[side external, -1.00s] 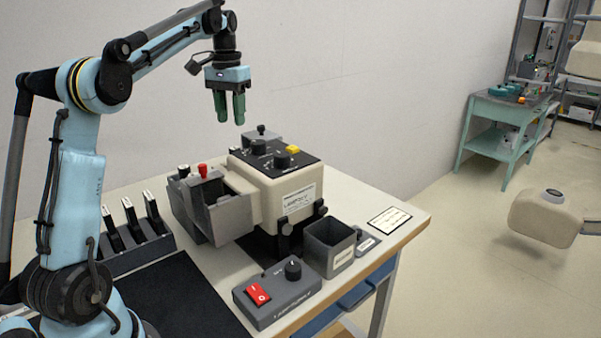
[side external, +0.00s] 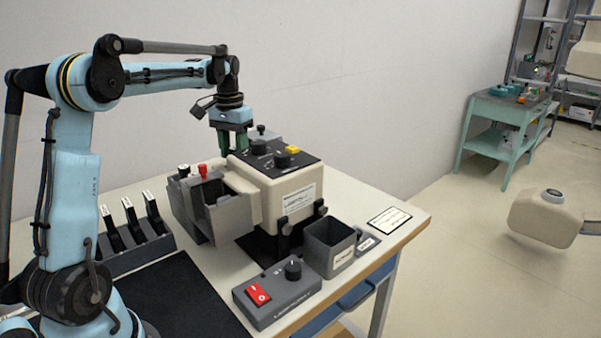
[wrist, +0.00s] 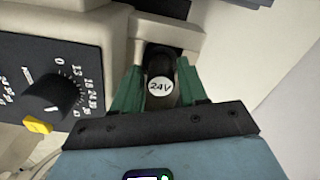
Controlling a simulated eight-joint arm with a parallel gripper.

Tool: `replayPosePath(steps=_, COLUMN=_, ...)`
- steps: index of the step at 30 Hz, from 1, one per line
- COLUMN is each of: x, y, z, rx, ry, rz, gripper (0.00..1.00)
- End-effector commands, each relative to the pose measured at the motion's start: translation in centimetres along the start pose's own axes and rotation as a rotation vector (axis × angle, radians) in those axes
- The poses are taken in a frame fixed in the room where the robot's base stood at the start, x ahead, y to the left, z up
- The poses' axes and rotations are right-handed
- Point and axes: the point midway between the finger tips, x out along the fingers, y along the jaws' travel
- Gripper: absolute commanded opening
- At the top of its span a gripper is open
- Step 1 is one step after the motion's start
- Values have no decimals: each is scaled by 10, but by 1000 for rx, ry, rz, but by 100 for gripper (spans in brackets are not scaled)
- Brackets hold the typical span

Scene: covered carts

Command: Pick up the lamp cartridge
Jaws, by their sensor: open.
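A dark, rounded cartridge end with a round white "24V" label (wrist: 160,87) shows in the wrist view, set in a pale recess of the beige lamp housing. I take it as the lamp cartridge; its lower part is hidden. My gripper (wrist: 161,92) is open, with one green finger on each side of it; I cannot tell whether they touch it.
A black panel with a dial and a yellow button (wrist: 38,125) lies close left of my fingers. A grey open-topped box (side external: 226,212) juts from the housing's front. Three black, white-labelled handles (side external: 132,220) stand in a rack. A grey bin (side external: 330,250) and red-switch box (side external: 277,297) stand in front.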

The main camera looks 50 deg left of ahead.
Motion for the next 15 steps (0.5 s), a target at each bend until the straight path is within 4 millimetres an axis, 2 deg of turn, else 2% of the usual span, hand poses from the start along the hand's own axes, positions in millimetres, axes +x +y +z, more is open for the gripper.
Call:
replayPosePath(steps=7, x=2, y=0, z=0, rx=0, ry=0, rz=0, gripper=42)
replayPosePath(steps=15, x=1, y=0, z=0, rx=0, ry=0, rz=0, gripper=2)
